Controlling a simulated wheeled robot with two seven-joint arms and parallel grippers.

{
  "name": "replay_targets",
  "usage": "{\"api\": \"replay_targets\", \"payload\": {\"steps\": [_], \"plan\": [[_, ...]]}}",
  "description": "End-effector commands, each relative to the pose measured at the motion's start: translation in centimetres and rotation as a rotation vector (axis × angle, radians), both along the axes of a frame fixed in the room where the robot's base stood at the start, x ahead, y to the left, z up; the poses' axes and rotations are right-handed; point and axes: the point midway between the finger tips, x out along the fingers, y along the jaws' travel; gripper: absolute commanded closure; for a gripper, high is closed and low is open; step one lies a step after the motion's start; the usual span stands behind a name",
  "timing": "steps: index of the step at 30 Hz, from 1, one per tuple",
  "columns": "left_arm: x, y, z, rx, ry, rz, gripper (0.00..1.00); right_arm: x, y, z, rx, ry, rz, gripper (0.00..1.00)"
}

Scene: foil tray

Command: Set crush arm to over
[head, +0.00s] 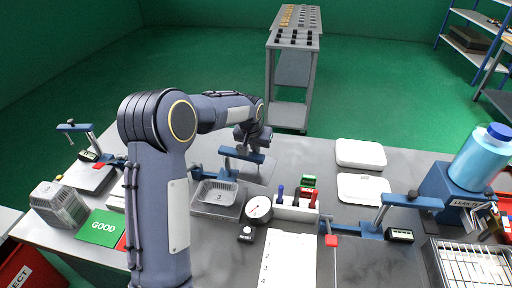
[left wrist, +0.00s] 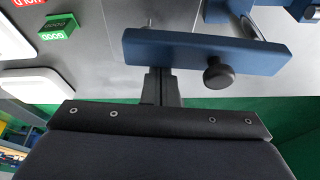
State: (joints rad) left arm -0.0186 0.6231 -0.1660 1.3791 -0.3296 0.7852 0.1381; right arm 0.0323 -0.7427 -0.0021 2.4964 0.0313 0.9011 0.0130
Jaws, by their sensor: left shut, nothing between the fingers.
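The crush arm (head: 258,158) is a blue bar at the middle rig, behind and a little right of the foil tray (head: 203,201). The tray sits on a grey base, with a tag marked 3 in it. My left gripper (head: 241,144) is shut and empty, right at the blue bar. In the left wrist view the bar (left wrist: 150,47) carries a black knob (left wrist: 217,74) and crosses in front of my shut fingers (left wrist: 160,76). I cannot tell whether they touch it. My right gripper is not in view.
A dial gauge (head: 258,208) and a block with coloured handles (head: 296,212) stand right of the tray. White trays (head: 360,153) lie farther right. A green GOOD card (head: 101,228) and a wire-topped box (head: 465,262) are at the sides. My left arm hides part of the table.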

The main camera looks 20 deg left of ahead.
Motion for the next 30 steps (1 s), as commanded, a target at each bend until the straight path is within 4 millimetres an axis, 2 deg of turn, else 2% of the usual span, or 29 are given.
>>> {"api": "replay_targets", "payload": {"steps": [14,30], "plan": [[-4.5,-0.4,-0.2,-0.002,0.001,-0.431,1.00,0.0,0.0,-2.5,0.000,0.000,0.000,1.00],[-9.3,1.5,-0.1,-0.001,0.001,-0.942,1.00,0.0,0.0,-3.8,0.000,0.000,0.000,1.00]]}}
